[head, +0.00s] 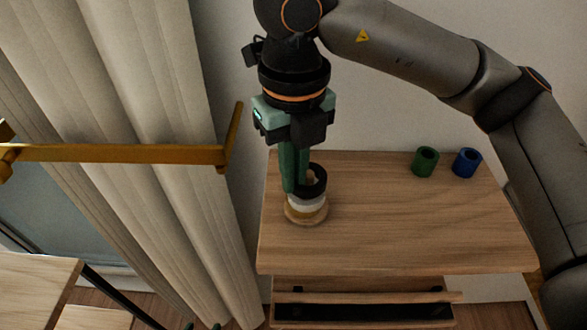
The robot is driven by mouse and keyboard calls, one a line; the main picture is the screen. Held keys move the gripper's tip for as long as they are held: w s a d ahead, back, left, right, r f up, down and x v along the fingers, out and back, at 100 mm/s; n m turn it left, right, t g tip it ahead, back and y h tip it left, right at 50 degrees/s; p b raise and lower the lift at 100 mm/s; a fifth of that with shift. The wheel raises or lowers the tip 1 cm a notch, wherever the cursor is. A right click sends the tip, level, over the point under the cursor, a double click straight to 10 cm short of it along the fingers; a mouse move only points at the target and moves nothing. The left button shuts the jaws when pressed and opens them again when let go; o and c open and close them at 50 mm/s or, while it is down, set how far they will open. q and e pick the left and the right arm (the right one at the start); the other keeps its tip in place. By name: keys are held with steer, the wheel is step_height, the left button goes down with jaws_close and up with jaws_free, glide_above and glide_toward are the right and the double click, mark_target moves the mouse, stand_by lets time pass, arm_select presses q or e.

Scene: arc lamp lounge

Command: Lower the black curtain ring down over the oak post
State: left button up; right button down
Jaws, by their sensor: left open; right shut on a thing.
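The black curtain ring (320,188) is held at the fingers of my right gripper (302,186), which is shut on it. The ring looks tilted, its opening partly facing the camera. It is just above a white ring (308,204) on a round wooden base (306,219) near the left side of the wooden top. A pale patch shows in the black ring's opening; I cannot tell whether it is the oak post, which is otherwise hidden. Only what look like green fingertips of my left gripper (202,326) show at the bottom edge, apart and empty.
A green ring (425,162) and a blue ring (467,163) stand at the back right of the wooden top (420,225). A drawer (365,310) below is partly open. A brass rod (120,154) and pale curtains (160,100) are at left. The top's middle is clear.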

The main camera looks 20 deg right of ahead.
steer(key=shift+d, duration=0.1)
steer(key=c, duration=0.9)
jaws_free()
steer(key=shift+w, duration=0.1)
steer(key=r+p, duration=0.1)
steer(key=r, duration=0.5)
steer(key=r+p, duration=0.1)
steer(key=r, duration=0.5)
steer(key=shift+a+r, duration=0.2)
steer(key=shift+r, duration=0.05)
